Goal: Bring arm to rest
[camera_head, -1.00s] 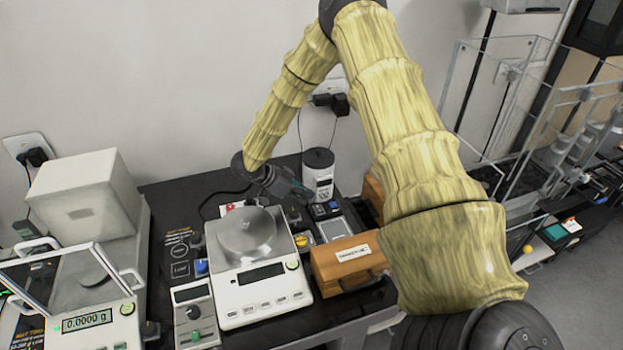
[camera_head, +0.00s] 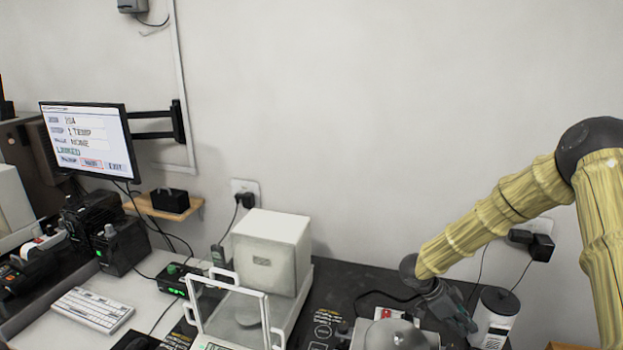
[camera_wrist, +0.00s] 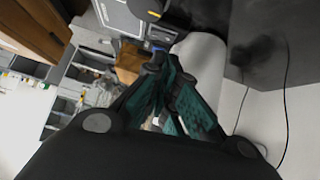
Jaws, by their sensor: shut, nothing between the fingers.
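My yellow-sleeved arm enters the head view from the right and reaches down to the dark table. The wrist view shows the teal-padded fingers (camera_wrist: 172,68) closed together at the tips with nothing held. I cannot tell from these views whether the fingertips touch anything.
A glass-shielded balance (camera_head: 240,310) stands left of the arm, with a white box (camera_head: 272,250) behind it. Further left are a keyboard (camera_head: 92,309) and a wall monitor (camera_head: 90,140). A cable (camera_head: 375,296) lies behind the gripper.

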